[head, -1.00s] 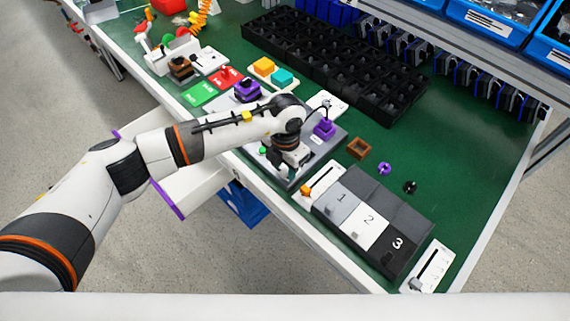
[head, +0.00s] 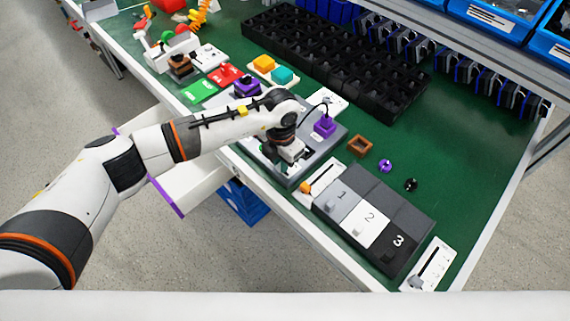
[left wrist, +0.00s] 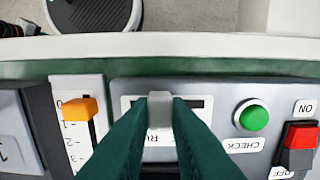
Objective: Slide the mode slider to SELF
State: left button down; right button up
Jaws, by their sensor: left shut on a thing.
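The mode slider's grey knob (left wrist: 160,108) stands in a horizontal dark slot on a white plate (left wrist: 207,128) in the left wrist view. Slot shows on both sides of the knob, a little more on the right. Part of a label starting "RU" shows below the slot; the fingers hide the rest, and I cannot see SELF. My left gripper (left wrist: 160,128) has its dark green fingers shut on the knob. In the head view my left gripper (head: 281,166) is low over the grey panel (head: 330,146), and my wrist hides the slider. My right gripper is not in view.
A green CHECK button (left wrist: 253,116) and a red ON/OFF rocker (left wrist: 300,136) sit right of the slider. An orange-knobbed slider (left wrist: 78,108) lies left of the panel.

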pick_arm(q)
jog(key=shift+w+a+f+b, duration=0.1)
jog(key=shift+w+a+b, duration=0.5)
jog(key=shift+w+a, duration=0.5)
jog(key=shift+r, duration=0.2)
jog(key=c, duration=1.4)
grip_release()
jog(key=shift+w+a, duration=0.1)
jog(key=shift+o, duration=0.2)
jog(key=shift+r, duration=0.1)
notch_tip(320, 180, up, 12)
jog(key=b, duration=0.2)
